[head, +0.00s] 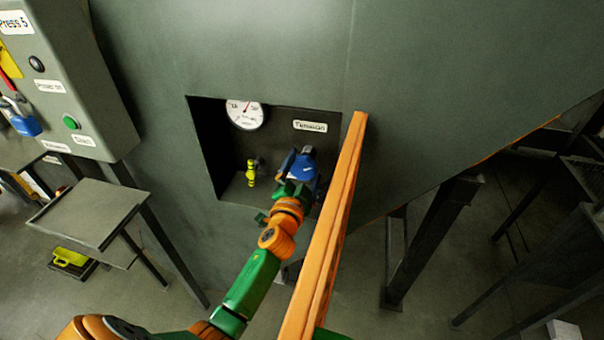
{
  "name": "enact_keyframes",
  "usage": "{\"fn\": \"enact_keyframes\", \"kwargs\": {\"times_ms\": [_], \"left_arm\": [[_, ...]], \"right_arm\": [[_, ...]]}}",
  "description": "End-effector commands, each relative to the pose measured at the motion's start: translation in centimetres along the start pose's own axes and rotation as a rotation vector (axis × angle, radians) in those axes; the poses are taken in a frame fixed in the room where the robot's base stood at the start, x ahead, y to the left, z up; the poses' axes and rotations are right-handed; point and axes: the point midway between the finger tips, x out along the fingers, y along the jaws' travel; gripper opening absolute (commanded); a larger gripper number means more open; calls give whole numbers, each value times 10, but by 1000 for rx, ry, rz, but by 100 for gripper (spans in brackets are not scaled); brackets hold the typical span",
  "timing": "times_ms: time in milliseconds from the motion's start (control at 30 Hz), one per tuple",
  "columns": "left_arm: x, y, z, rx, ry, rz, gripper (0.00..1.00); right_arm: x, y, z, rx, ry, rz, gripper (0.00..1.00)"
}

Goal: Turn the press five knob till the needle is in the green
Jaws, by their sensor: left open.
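The press five gauge (245,114) is a white round dial in a dark recess of the grey-green machine wall. Its thin reddish needle points up and slightly right; the coloured zones are too small to read. A blue knob (304,172) sits low in the recess, below the white "Tension" label (310,126). My left gripper (298,163) is at the knob with its jaws open, one dark finger showing at the knob's left side. The arm hides the knob's lower part, and I cannot tell whether the fingers touch it. My right gripper is not in view.
A long orange beam (335,208) rises close to the right of my left arm. A small yellow fitting (252,173) is left of the knob. The "Press 5" control box (85,92) with a green button and blue padlock (25,124) is at upper left, above a grey shelf (88,212).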

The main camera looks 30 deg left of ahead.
Motion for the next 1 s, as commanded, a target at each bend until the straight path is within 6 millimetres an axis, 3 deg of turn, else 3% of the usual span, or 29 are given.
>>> {"fn": "enact_keyframes", "kwargs": {"times_ms": [200,400,1000], "left_arm": [[-37,1,1,0,-1,2,100],[-60,0,1,1,-1,1,100],[-61,0,0,1,-1,0,100]], "right_arm": [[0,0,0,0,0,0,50],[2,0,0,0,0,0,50],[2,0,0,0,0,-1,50]]}}
